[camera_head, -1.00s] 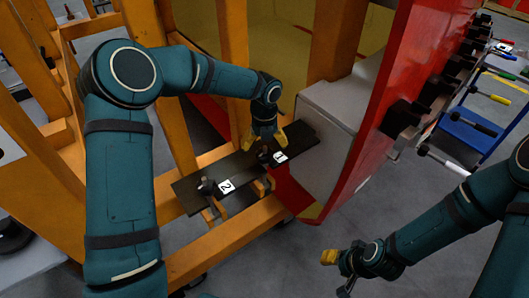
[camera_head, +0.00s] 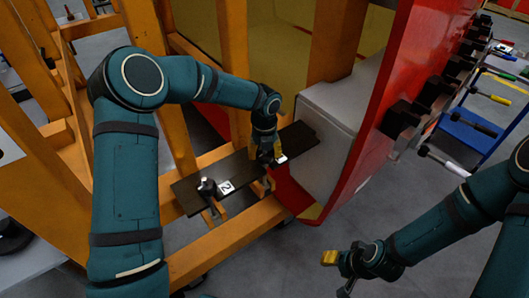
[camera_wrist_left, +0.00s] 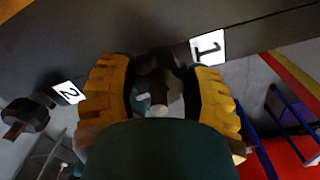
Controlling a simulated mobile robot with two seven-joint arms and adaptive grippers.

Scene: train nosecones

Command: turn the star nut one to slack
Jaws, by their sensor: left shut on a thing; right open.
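A dark flat bar (camera_head: 240,170) lies across the orange frame, with white labels 1 (camera_head: 281,160) and 2 (camera_head: 226,187) on it. Star nut one (camera_wrist_left: 157,75) is a dark knob beside label 1. My left gripper (camera_head: 265,152) is over it, with its yellow fingers on both sides, shut on it; the fingers hide most of the nut in the head view. Star nut two (camera_head: 207,187) stands free beside label 2, and also shows in the left wrist view (camera_wrist_left: 24,112). My right gripper (camera_head: 346,262) is open and empty above the floor.
The bar's right end meets a grey block (camera_head: 325,112) beside a red panel (camera_head: 405,75). Orange beams (camera_head: 235,228) surround the bar. A blue rack (camera_head: 470,130) with coloured-handled tools is at the right. The floor under my right gripper is clear.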

